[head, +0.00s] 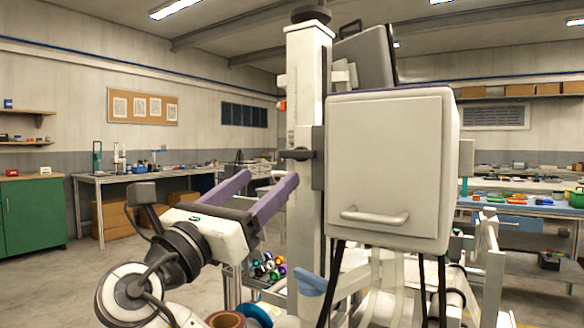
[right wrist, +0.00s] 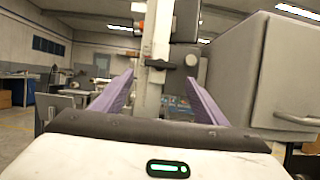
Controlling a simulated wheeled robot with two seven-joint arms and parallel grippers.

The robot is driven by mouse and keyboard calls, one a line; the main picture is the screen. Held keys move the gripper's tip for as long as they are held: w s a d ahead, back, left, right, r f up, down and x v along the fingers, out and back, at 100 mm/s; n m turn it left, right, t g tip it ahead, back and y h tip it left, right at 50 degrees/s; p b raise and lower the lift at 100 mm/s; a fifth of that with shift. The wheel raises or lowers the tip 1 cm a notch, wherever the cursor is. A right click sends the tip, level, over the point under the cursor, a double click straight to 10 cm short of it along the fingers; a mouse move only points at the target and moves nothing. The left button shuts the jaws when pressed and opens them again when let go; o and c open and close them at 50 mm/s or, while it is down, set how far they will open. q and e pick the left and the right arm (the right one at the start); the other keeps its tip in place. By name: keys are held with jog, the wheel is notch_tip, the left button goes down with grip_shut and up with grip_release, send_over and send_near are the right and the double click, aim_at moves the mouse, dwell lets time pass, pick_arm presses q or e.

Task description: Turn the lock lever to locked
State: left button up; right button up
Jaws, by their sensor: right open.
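A short black lever (head: 297,153) sticks out sideways from the upright white column (head: 303,90); I take it to be the lock lever. It also shows in the right wrist view (right wrist: 158,63), lying roughly level across the column. My right gripper (head: 272,177) is open, its two purple fingers apart and pointing at the column. In the right wrist view the gripper (right wrist: 159,74) has the lever ahead, between its fingertips in the picture. I cannot tell how far the tips are from it, and no contact shows. My left gripper is out of view.
A large white box (head: 388,165) with a handle stands right of the column. Black cables hang below it. A blue paddle-shaped part (head: 311,281) and several coloured reels (head: 268,267) are low down. A workbench (head: 140,174) stands at the back left.

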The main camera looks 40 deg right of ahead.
aim_at(295, 156)
jog(key=x, duration=1)
jog(key=shift+s+d+r, duration=0.1)
jog(key=c, duration=0.8)
